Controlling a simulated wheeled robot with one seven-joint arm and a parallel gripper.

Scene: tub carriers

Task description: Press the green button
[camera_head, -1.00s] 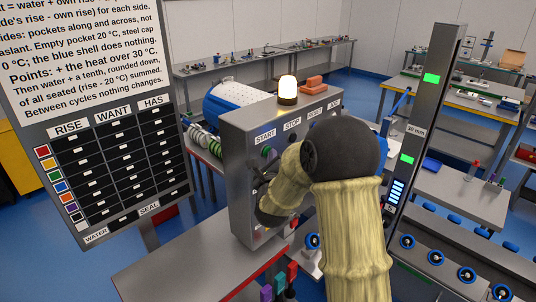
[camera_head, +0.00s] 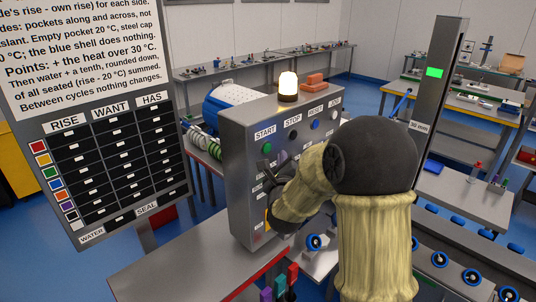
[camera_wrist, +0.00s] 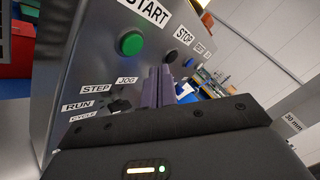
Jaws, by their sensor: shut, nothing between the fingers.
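The green button (camera_head: 265,148) sits under the START label on the front of a grey control box (camera_head: 241,190). In the wrist view the green button (camera_wrist: 131,42) is round, raised and unobstructed. My gripper (camera_wrist: 158,72) shows there as two purple-grey fingers held together, empty. The fingertips lie to the right of and below the green button in that picture, apart from it as far as I can tell. In the head view my arm covers the lower right of the box's front.
A black button (camera_wrist: 171,56) sits under STOP, beside the fingers. A blue button (camera_head: 314,124) is farther right. STEP, JOG, RUN and CYCLE labels surround a dark selector (camera_wrist: 120,103) below. A lit lamp (camera_head: 288,87) and an orange block (camera_head: 314,83) stand on the box.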

